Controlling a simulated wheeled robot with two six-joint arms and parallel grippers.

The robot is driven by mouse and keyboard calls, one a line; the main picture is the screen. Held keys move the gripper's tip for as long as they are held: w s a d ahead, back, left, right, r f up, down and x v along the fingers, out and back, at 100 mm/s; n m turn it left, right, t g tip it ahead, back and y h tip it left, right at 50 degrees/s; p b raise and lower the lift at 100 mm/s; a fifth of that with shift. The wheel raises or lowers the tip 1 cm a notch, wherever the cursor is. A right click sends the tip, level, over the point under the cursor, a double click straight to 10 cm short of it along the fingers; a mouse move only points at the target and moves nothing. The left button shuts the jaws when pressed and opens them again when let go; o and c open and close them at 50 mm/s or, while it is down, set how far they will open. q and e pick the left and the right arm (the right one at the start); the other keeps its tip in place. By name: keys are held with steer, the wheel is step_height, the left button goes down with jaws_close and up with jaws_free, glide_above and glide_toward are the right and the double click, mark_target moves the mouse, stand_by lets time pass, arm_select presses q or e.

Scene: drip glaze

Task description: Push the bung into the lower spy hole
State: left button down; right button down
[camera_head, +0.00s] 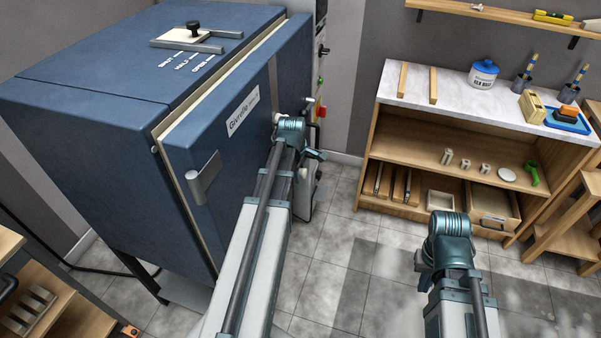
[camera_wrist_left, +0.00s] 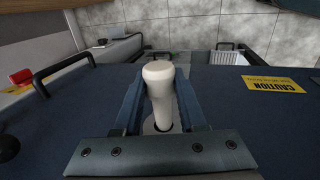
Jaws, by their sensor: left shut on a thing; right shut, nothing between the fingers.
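The bung (camera_wrist_left: 158,73) is a cream plug with a wide rounded head. My left gripper (camera_wrist_left: 161,95) is shut on it, one finger on each side. The bung's narrower end is at a pale-ringed spy hole (camera_wrist_left: 149,127) in the blue kiln door; how deep it sits cannot be told. In the head view the left arm reaches to the kiln door (camera_head: 215,150), and its wrist hides the held bung. A small pale round thing (camera_head: 276,118) shows beside that wrist. My right gripper (camera_head: 424,272) is shut and empty, over the floor right of the kiln.
A yellow caution label (camera_wrist_left: 273,84) and a dark handle (camera_wrist_left: 62,75) are on or near the door. A red switch (camera_head: 320,111) is at the kiln's right side. A wooden shelf unit (camera_head: 405,125) with pottery tools stands at the back right. Floor between is clear.

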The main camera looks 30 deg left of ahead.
arm_select(q)
steer(key=shift+s+a, duration=0.15)
steer(key=shift+a, duration=0.6)
steer(key=shift+s+a, duration=0.15)
steer(key=shift+a, duration=0.55)
steer(key=shift+d, duration=0.15)
stand_by(0.3)
steer(key=shift+w+d, duration=0.2)
steer(key=shift+d, duration=0.6)
steer(key=shift+w+d, duration=0.2)
steer(key=shift+d, duration=0.6)
steer(key=shift+w+d, duration=0.1)
steer(key=shift+d, duration=0.05)
steer(key=shift+s+a, duration=0.2)
steer(key=shift+a, duration=0.75)
steer(key=shift+s+a, duration=0.2)
steer(key=shift+a, duration=0.75)
stand_by(0.7)
steer(key=shift+d, duration=0.25)
steer(key=shift+w+d, duration=0.2)
steer(key=shift+d, duration=0.55)
steer(key=shift+w+d, duration=0.15)
steer(key=shift+d, duration=0.55)
